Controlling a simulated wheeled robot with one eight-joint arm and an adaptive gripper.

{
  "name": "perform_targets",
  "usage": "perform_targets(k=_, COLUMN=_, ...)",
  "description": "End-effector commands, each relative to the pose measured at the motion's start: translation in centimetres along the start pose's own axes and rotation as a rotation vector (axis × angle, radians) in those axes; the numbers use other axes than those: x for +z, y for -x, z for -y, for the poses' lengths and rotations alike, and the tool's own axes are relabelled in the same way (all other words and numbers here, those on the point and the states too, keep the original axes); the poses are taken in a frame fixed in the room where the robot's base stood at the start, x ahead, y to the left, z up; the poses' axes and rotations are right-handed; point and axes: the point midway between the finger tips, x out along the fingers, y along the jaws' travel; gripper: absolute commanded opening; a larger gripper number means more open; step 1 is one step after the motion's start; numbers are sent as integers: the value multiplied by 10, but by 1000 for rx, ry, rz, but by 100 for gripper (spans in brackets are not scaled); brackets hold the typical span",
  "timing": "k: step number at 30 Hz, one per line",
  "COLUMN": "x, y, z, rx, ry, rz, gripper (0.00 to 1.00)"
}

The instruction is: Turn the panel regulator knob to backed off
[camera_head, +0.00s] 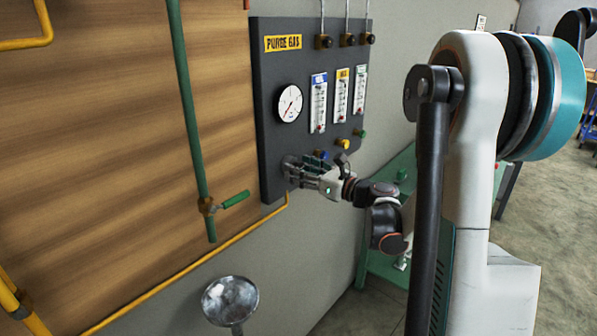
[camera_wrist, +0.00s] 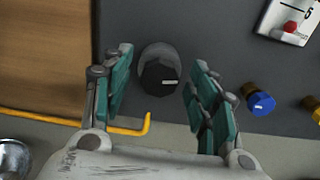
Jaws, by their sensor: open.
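The regulator knob (camera_wrist: 160,79) is a dark round knob with a white pointer mark, on a grey base on the dark purge gas panel (camera_head: 263,88). In the wrist view it sits between my gripper's (camera_wrist: 158,95) two teal-padded fingers, with a gap on each side. The white mark lies on the right part of the knob's face. In the head view my gripper (camera_head: 300,170) is at the panel's lower left, and it hides most of the knob. The fingers are open. A round white gauge (camera_head: 289,103) is above the gripper.
Blue (camera_wrist: 261,102) and yellow (camera_wrist: 312,103) knobs stick out to the right of my gripper, below the flow meters (camera_head: 319,103). A green pipe with a valve handle (camera_head: 235,199) is at left. A yellow pipe (camera_head: 215,255) runs below the panel. A green table (camera_head: 390,265) stands behind my arm.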

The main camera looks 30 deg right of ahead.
Motion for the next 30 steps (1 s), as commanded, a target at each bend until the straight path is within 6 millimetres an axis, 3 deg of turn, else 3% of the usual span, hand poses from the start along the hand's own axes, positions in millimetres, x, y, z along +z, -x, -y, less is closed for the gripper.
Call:
perform_targets(k=5, x=0, y=-12, z=0, rx=0, ry=0, rz=0, gripper=54)
perform_targets(k=14, x=0, y=-13, z=0, rx=-1, ry=0, rz=0, gripper=54)
perform_targets(k=20, x=0, y=-13, z=0, rx=-1, ry=0, rz=0, gripper=9)
perform_targets(k=30, x=0, y=-13, z=0, rx=-1, ry=24, rz=0, gripper=9)
